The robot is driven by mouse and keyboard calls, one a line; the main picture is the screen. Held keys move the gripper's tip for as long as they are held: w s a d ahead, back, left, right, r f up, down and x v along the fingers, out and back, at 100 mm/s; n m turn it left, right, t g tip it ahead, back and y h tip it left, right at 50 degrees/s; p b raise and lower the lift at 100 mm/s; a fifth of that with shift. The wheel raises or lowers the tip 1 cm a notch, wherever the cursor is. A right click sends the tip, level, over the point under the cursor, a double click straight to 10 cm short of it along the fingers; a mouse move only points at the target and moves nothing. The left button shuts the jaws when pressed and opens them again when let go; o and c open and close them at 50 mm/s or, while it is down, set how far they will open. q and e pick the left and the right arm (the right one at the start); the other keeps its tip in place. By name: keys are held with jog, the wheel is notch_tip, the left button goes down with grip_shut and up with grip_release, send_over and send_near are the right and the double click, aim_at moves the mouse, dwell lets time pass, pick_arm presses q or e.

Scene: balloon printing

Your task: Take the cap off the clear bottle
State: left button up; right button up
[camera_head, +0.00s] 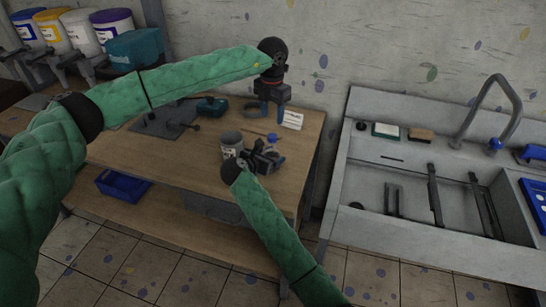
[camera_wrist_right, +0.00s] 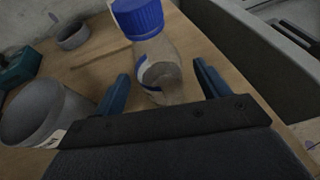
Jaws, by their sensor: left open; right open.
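The clear bottle (camera_wrist_right: 160,65) with a blue cap (camera_wrist_right: 138,16) stands upright on the wooden table. The cap is on the bottle. In the right wrist view my right gripper (camera_wrist_right: 160,88) is open, with one blue finger on each side of the bottle's lower body and gaps visible. In the head view the right gripper (camera_head: 264,158) partly hides the bottle, and the blue cap (camera_head: 272,138) shows just behind it. My left gripper (camera_head: 270,110) is open above the back right of the table, pointing down, behind the cap.
A grey tub (camera_wrist_right: 42,112) stands left of the bottle. A grey ring (camera_wrist_right: 74,36) and a thin wooden stick (camera_wrist_right: 102,56) lie behind. A white card (camera_head: 292,120) stands at the table's back right. A sink (camera_head: 400,185) is to the right.

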aim_at(274, 153)
pick_arm(q)
jog(key=shift+w+f, duration=0.1)
pick_arm(e)
jog(key=x, duration=0.2)
jog(key=shift+w+d+f, duration=0.1)
jog(key=shift+w, duration=0.1)
jog(key=shift+w+d+f, duration=0.2)
jog(key=shift+w+d, duration=0.15)
jog(key=shift+w, duration=0.1)
jog(key=shift+w, duration=0.1)
